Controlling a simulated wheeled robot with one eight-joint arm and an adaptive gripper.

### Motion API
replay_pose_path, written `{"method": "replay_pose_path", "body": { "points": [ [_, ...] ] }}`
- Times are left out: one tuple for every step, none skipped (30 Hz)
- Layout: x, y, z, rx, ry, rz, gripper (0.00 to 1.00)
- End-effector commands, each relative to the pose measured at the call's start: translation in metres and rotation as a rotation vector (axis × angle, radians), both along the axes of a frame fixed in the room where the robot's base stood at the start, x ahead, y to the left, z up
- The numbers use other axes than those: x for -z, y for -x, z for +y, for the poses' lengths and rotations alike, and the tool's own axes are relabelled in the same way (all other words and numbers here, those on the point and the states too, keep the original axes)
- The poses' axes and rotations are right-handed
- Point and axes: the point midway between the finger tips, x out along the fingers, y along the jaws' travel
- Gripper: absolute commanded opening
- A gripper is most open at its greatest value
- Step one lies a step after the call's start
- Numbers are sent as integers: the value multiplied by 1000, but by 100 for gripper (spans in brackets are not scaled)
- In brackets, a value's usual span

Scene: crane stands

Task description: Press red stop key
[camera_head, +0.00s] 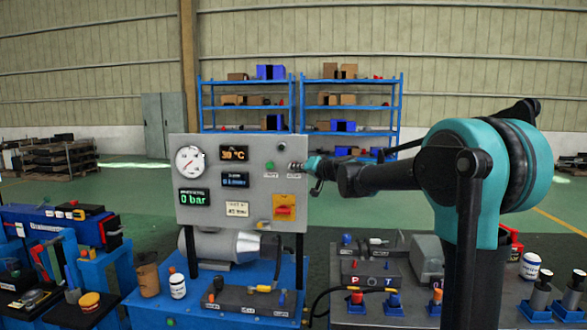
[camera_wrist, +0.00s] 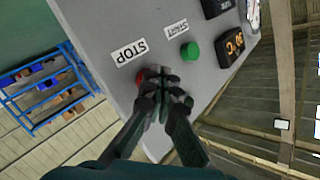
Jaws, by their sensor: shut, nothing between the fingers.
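The red stop key (camera_wrist: 140,77) is on the grey control panel (camera_head: 250,150), beside the STOP label (camera_wrist: 130,52). In the wrist view it is partly hidden by my gripper (camera_wrist: 163,76). My gripper is shut and empty, its fingertips at the panel face and overlapping the key's edge. I cannot tell whether they touch or press it. In the head view my gripper (camera_head: 298,165) reaches the panel's upper right from the right and hides the key. The green button (camera_wrist: 190,50) is next to the START label (camera_wrist: 176,30), and also shows in the head view (camera_head: 269,165).
The panel also carries a round gauge (camera_head: 190,160), several displays and a red-yellow switch (camera_head: 284,207). Below it is a blue bench (camera_head: 200,312) with a motor and small items. Blue shelves (camera_head: 247,84) stand far behind. The space right of the panel holds my arm.

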Motion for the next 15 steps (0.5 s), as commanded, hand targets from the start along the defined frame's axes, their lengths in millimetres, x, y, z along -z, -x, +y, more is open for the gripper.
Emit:
{"method": "replay_pose_path", "body": {
  "points": [
    [0,0,0,0,0,0,0],
    [0,0,0,0,0,0,0],
    [0,0,0,1,0,-1,0],
    [0,0,0,1,0,-1,0],
    [0,0,0,1,0,-1,0],
    [0,0,0,1,0,-1,0],
    [0,0,0,1,0,-1,0],
    [0,1,0,1,0,-1,0],
    [0,1,0,1,0,-1,0],
    [0,2,0,1,0,-1,0],
    [0,3,0,0,0,0,0],
    [0,5,0,0,0,0,0],
    [0,6,0,0,0,0,0],
    [0,8,0,0,0,0,0],
    [0,10,0,0,0,0,0]
  ]
}}
